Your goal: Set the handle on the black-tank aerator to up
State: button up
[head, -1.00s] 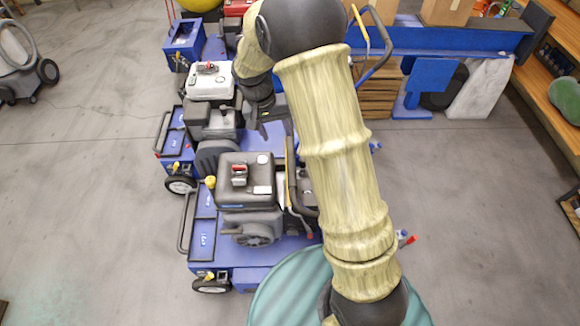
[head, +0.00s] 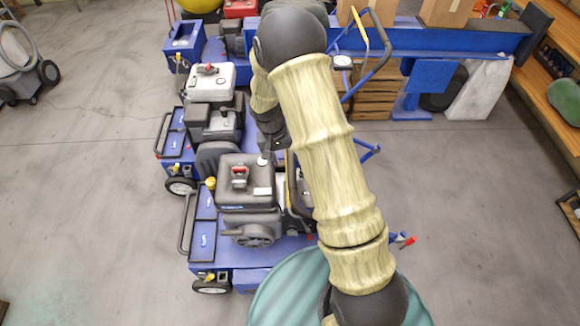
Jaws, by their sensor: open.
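The black-tank aerator (head: 233,200) is the nearest machine in the row, blue with a black engine and tank. Its handle (head: 289,182), a dark bar with a yellow lever, shows at the machine's right side, partly hidden behind my arm. I cannot tell its full angle. My gripper (head: 267,150) hangs just beyond and above the right back corner of the black tank, close to the handle's far end. The gripper is open and looks empty; its fingers are small and partly hidden. I cannot tell whether it touches anything.
A white-tank aerator (head: 209,83) stands directly behind, and a red-tank one (head: 240,9) farther back. Another dark handle with a yellow lever (head: 386,42) rises behind my arm. Wooden crates (head: 374,98) and a blue beam (head: 450,40) lie beyond.

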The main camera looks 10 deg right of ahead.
aim_at(290, 169)
jog(key=x, duration=0.6)
jog(key=shift+d+f, duration=0.1)
jog(key=shift+f, duration=0.3)
grip_shut()
